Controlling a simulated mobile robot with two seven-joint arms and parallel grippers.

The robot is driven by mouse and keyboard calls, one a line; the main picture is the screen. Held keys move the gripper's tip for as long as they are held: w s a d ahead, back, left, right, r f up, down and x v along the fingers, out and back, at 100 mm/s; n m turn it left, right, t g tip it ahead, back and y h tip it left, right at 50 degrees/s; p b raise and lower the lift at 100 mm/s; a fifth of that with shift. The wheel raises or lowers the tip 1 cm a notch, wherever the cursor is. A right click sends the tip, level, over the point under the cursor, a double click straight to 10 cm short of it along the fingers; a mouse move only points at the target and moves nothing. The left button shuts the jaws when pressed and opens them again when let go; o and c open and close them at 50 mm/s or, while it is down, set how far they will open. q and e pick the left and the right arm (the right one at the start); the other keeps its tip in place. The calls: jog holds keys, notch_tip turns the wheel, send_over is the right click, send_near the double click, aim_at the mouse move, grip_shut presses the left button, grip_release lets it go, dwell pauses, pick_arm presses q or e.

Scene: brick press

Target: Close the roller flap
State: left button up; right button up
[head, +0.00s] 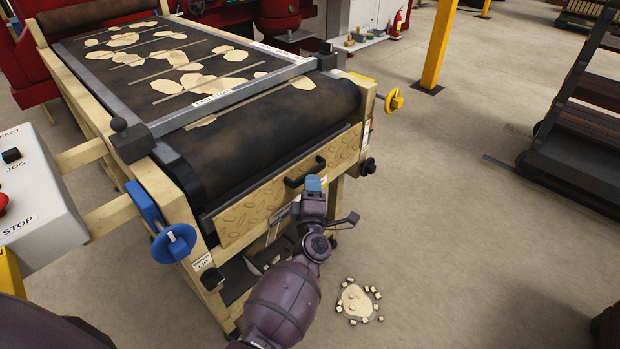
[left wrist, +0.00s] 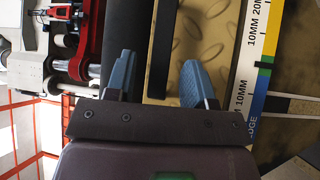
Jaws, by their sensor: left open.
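The roller flap (head: 262,200) is a tan diamond-plate panel across the front of the press, below the dark end roller (head: 270,130). Its black bar handle (head: 292,182) sits on the front face, right of the middle. I cannot tell whether the flap is fully flush with the frame. My left gripper (head: 314,184) is at the handle, with its blue fingers open. In the left wrist view the handle (left wrist: 160,50) runs between the spread fingers (left wrist: 157,80), apart from both. The flap's plate (left wrist: 205,35) shows behind them. My right gripper is not in view.
A blue handwheel (head: 173,243) sticks out at the press's left front and a yellow one (head: 394,100) at its right. A control box (head: 35,195) stands at left. Broken pieces (head: 356,302) lie on the floor. The floor at right is open up to a dark rack (head: 580,140).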

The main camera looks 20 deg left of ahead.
pick_arm(q)
jog(key=v, duration=0.6)
jog(key=shift+s, duration=0.15)
dwell(0.3)
